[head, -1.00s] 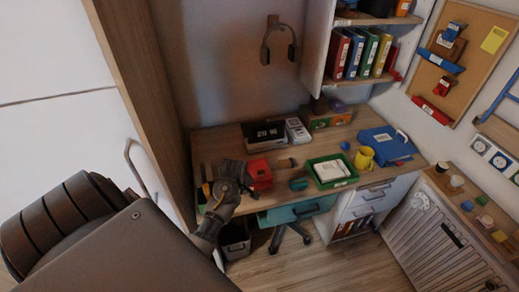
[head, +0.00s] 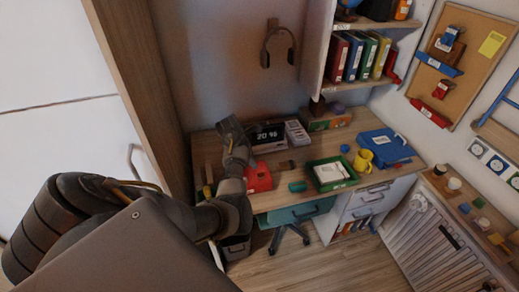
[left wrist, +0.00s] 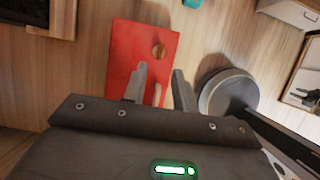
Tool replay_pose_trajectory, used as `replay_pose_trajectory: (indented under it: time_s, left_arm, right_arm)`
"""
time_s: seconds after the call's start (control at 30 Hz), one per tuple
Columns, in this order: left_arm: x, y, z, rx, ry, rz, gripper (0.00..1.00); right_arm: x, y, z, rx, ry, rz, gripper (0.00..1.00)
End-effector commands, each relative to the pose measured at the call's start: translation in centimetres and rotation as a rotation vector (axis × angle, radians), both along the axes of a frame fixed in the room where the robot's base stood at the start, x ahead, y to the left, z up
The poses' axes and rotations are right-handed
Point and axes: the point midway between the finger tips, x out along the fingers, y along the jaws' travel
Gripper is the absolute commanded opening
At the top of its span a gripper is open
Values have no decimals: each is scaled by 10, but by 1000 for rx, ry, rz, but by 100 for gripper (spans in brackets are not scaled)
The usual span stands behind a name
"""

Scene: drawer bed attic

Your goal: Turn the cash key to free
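The red cash box (head: 258,178) sits near the left front of the desk. In the left wrist view its red face (left wrist: 140,38) fills the upper middle. A round copper-brown piece (left wrist: 158,51) shows on that face, and a small tan piece (left wrist: 157,96) shows between my fingers. I cannot tell which is the key or how it is turned. My left gripper (head: 238,157) is beside the box in the head view. In the left wrist view its two fingers (left wrist: 162,84) are apart, over the lower part of the red face. My right gripper is not in view.
A teal cylinder (head: 298,186) and a green tray (head: 333,173) lie to the right. A yellow mug (head: 363,160) and blue binder (head: 386,147) are farther right. A round grey disc (left wrist: 228,93) shows right of my fingers.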

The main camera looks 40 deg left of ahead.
Motion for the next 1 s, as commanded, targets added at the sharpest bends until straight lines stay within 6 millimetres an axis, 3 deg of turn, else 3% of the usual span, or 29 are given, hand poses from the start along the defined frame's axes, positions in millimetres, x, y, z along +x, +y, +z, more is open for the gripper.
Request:
replay_pose_trajectory:
  time_s: [0.2,0.43,0.83,1.0]
  left_arm:
    - [13,-10,-39,-3,3,-2,28]
    - [22,-16,-67,-1,2,-2,28]
    - [25,-18,-75,1,-1,-1,28]
    - [25,-18,-75,2,0,-1,9]
  right_arm:
    - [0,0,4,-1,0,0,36]
    - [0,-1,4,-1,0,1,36]
    - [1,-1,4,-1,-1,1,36]
    - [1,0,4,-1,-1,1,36]
